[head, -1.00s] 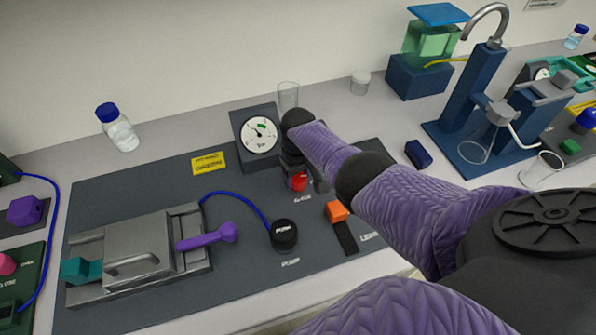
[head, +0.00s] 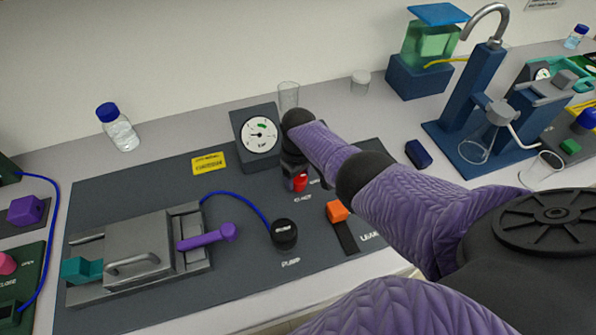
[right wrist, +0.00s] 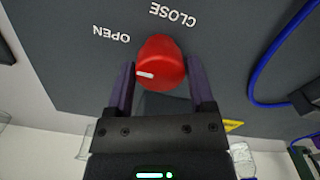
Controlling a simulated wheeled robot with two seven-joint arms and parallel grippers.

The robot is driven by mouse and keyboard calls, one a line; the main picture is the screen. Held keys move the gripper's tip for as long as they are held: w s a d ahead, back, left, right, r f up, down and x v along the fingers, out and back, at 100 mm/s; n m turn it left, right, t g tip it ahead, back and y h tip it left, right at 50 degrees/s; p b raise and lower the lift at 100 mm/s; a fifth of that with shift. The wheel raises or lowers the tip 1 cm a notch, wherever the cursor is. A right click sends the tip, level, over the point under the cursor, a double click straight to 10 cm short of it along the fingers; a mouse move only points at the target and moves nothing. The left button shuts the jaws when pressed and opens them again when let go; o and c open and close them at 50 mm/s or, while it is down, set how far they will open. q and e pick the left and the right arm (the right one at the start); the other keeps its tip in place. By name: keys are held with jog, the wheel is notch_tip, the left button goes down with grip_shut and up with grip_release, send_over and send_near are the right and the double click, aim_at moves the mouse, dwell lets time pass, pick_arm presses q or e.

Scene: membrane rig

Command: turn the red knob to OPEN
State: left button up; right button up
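The red knob (head: 300,182) sits on the dark grey panel below the gauge, with a white label beside it. In the right wrist view the knob (right wrist: 165,60) lies between the two fingers of my right gripper (right wrist: 160,68). A narrow gap shows at the left finger; the right finger is very close, contact unclear. The knob's white mark points left, roughly toward the side of the OPEN label (right wrist: 111,33). The CLOSE label (right wrist: 173,15) is above the knob. In the head view my right gripper (head: 297,170) is over the knob and mostly hidden by its arm. My left gripper is out of view.
The gauge (head: 260,135) stands behind the knob. A black pump bulb (head: 284,234) and an orange-handled lever (head: 338,211) are in front. A blue tube (head: 240,198) runs to the left. A clear beaker (head: 288,96) stands behind the panel.

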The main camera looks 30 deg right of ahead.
aim_at(298, 177)
jog(key=o, duration=0.3)
jog(key=shift+r, duration=0.2)
pick_arm(q)
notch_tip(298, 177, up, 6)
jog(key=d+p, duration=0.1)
jog(key=p, duration=0.5)
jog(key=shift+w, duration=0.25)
pick_arm(e)
notch_tip(298, 177, up, 10)
jog(key=shift+f, duration=0.25)
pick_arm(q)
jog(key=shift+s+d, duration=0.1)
